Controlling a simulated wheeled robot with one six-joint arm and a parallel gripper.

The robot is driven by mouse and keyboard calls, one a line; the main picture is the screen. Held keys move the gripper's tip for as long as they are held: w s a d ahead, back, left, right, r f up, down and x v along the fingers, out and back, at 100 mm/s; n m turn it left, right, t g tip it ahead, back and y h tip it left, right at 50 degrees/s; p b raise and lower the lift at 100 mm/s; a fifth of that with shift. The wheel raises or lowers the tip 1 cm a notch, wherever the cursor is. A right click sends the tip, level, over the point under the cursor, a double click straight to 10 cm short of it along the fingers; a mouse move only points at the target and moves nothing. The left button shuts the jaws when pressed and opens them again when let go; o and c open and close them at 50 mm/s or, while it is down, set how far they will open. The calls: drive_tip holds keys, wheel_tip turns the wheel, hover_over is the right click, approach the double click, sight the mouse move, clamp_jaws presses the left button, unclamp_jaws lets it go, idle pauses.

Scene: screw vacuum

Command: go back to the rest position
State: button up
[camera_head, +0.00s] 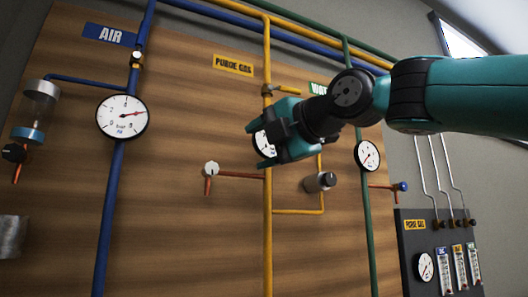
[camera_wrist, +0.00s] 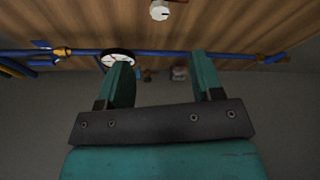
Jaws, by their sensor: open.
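My gripper (camera_head: 268,143) is teal and dark grey and sits in front of the upper middle of the wooden panel (camera_head: 190,150) in the head view. My arm reaches in from the right edge. The gripper partly hides a white gauge (camera_head: 262,143) on the yellow pipe. In the wrist view my gripper (camera_wrist: 163,75) shows two teal fingers set wide apart with nothing between them. One finger covers part of a white gauge (camera_wrist: 117,57) on a blue pipe.
Blue (camera_head: 112,200), yellow (camera_head: 268,240) and green (camera_head: 365,230) pipes run up the panel. An air gauge (camera_head: 122,116), a white knob (camera_head: 211,169), a dark-capped valve (camera_head: 320,182) and another gauge (camera_head: 367,155) stick out. A dark flowmeter panel (camera_head: 430,230) stands lower right.

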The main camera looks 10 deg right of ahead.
idle(0.6)
drive_tip(key=s+d+f+m+g+h, duration=0.1)
drive_tip(key=s+f+m+g, duration=0.15)
drive_tip(key=f, duration=0.55)
drive_tip(key=s+f+m+g+h, duration=0.1)
drive_tip(key=f+m, duration=0.3)
drive_tip(key=f, duration=0.3)
drive_tip(key=s+d+f+m+g+h, duration=0.15)
drive_tip(key=f+m, duration=0.25)
drive_tip(key=f, duration=0.4)
drive_tip(key=s+d+f+m+g+h, duration=0.1)
drive_tip(key=s+f+m+g, duration=0.3)
drive_tip(key=s+f, duration=0.5)
drive_tip(key=s+d+f+m+g+h, duration=0.1)
drive_tip(key=s+d+f+m+g, duration=0.3)
drive_tip(key=s+f+m, duration=0.3)
wheel_tip(320, 180, down, 5)
drive_tip(key=shift+s+f+m, duration=0.1)
drive_tip(key=shift+s+m, duration=0.25)
drive_tip(key=shift+s, duration=0.6)
